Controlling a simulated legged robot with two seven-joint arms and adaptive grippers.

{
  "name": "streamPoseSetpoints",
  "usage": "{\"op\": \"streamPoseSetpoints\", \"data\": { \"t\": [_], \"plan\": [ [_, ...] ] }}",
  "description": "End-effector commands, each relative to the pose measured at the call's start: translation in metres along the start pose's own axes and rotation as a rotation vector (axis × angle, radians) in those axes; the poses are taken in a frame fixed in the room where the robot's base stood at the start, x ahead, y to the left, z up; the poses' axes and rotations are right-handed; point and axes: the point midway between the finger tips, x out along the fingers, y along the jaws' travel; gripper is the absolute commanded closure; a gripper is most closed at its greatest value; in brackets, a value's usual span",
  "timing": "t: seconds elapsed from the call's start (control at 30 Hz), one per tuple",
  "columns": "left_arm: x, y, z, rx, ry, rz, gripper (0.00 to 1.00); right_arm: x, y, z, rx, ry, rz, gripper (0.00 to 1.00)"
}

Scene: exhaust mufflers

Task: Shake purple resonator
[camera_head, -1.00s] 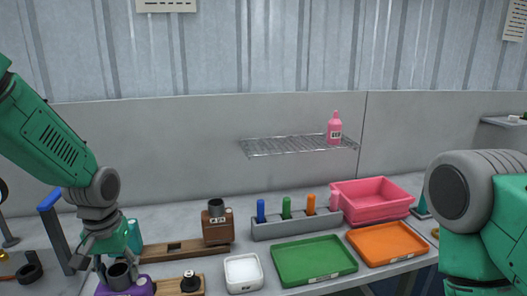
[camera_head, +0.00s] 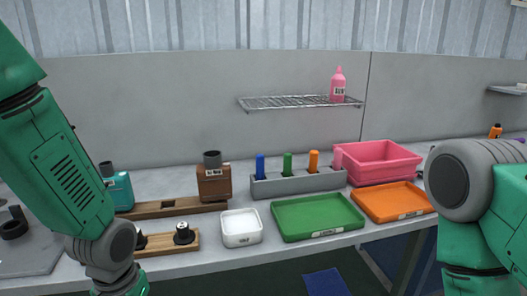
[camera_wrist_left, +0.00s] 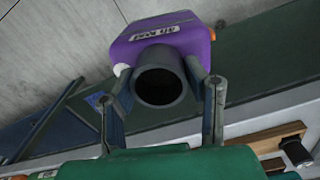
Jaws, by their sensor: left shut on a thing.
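The purple resonator (camera_wrist_left: 180,32) shows in the left wrist view. It has a purple body with a white label and a wide dark grey pipe neck. My left gripper (camera_wrist_left: 164,78) is shut on it, with one finger on each side of the neck. The resonator appears off the bench, with dark floor around it in that view. In the head view my left arm reaches down past the bottom edge, so the left gripper and resonator are out of that picture. My right gripper is in no view; only my right arm's links show.
A teal resonator (camera_head: 121,190) and a brown resonator (camera_head: 214,183) stand at wooden holders (camera_head: 170,209). A white dish (camera_head: 241,228), green tray (camera_head: 318,217), orange tray (camera_head: 393,201) and pink bin (camera_head: 377,163) line the bench. A wire shelf (camera_head: 290,103) holds a pink bottle (camera_head: 338,86).

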Motion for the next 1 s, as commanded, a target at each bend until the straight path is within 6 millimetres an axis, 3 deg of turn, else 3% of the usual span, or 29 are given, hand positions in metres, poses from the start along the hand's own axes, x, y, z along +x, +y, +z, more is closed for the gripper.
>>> {"op": "streamPoseSetpoints", "data": {
  "t": [0.2,0.57,0.77,1.0],
  "plan": [
    [0.013,0.003,0.009,0.015,0.002,-0.001,1.00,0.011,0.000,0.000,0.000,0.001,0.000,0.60],
    [0.003,0.005,-0.005,-0.078,0.007,-0.009,1.00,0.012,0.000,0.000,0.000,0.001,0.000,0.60],
    [-0.023,0.012,-0.035,-0.305,0.019,-0.021,1.00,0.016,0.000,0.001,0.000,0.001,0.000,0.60],
    [-0.076,0.028,-0.074,-0.684,0.035,-0.025,1.00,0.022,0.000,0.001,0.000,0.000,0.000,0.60]
  ]
}}
